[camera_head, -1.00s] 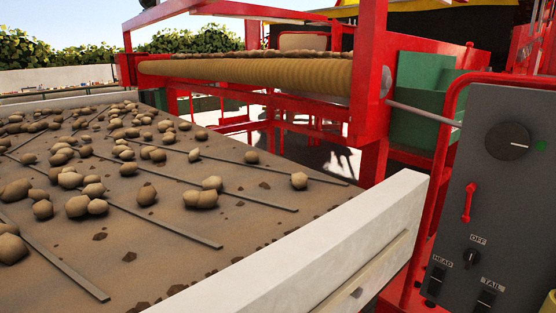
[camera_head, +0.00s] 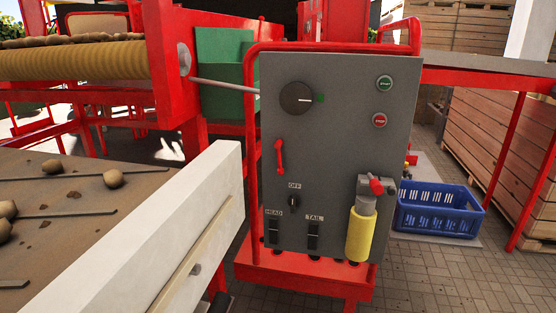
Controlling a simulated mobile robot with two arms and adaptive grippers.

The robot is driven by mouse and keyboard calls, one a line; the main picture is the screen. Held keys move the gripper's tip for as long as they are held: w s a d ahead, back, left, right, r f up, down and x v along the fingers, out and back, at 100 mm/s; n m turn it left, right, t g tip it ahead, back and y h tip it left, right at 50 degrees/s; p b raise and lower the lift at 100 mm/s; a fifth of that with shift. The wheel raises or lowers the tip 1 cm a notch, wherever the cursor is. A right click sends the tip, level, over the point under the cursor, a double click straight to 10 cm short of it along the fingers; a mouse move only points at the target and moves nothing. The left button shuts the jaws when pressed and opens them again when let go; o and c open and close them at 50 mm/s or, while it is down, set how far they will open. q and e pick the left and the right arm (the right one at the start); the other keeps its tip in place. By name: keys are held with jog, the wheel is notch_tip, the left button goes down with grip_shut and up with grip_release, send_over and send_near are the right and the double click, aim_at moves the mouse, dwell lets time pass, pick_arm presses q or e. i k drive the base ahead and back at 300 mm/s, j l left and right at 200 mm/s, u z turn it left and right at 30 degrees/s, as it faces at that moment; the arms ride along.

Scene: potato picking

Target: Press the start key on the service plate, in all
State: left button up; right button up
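The grey service plate (camera_head: 335,150) stands upright in a red tube frame, near the middle of the head view. A green round key (camera_head: 384,83) with a pale label, too small to read surely, sits at its upper right. A red round key (camera_head: 379,121) is just below it. The plate also carries a black rotary knob (camera_head: 297,98), a red handle (camera_head: 280,157), a small selector marked OFF (camera_head: 293,201), and HEAD (camera_head: 273,230) and TAIL (camera_head: 313,236) rocker switches. Neither of my grippers is in view.
A yellow cylinder with a red-handled valve (camera_head: 361,233) hangs at the plate's lower right. A pale conveyor side wall (camera_head: 150,245) juts in from the left. A blue crate (camera_head: 438,210) stands on the paving at right, near wooden crates (camera_head: 500,140). The paving in front is clear.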

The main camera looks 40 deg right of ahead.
aim_at(385, 82)
jog(key=l+z, duration=0.6)
jog(key=z, duration=0.15)
jog(key=l+z, duration=0.4)
jog(key=i+j, duration=0.05)
jog(key=j, duration=0.05)
